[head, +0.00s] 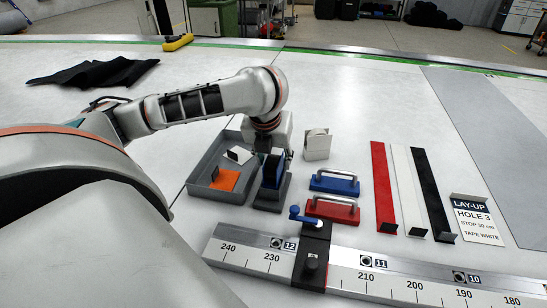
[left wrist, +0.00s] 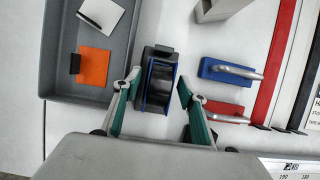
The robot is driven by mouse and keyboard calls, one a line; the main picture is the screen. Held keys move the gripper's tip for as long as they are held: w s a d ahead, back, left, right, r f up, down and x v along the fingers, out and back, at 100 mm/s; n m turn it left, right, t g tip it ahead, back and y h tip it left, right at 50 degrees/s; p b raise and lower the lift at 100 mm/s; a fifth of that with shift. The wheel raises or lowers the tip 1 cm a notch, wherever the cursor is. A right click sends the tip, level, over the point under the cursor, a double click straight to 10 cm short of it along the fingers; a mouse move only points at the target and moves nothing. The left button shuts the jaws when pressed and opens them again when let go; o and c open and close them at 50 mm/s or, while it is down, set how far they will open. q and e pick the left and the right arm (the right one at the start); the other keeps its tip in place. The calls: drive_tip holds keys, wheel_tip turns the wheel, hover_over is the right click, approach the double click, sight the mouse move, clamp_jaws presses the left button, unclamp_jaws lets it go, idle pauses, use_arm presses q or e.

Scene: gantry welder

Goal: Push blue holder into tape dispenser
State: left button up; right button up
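The tape dispenser (head: 268,201) is a dark grey stand on the table, right of the grey tray. The blue holder (head: 273,168), a blue frame around a dark roll, sits upright at the dispenser; I cannot tell how deep it is seated. In the left wrist view the blue holder (left wrist: 158,85) lies between my fingers, with part of the dispenser (left wrist: 158,51) beyond it. My left gripper (left wrist: 158,84) is open, one finger on each side of the holder, with visible gaps. In the head view its fingertips are hidden behind the holder. My right gripper is not in view.
The grey tray (head: 199,188) holds an orange and a white piece. A pale block (head: 317,145), blue handle tool (head: 334,182) and red handle tool (head: 332,209) stand right. A ruler rail (head: 380,279) with a stop (head: 312,257) runs in front. Coloured strips and a card (head: 474,219) lie farther right.

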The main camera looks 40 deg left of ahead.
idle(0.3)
use_arm(q)
drive_tip(key=v, duration=1.2)
idle(0.3)
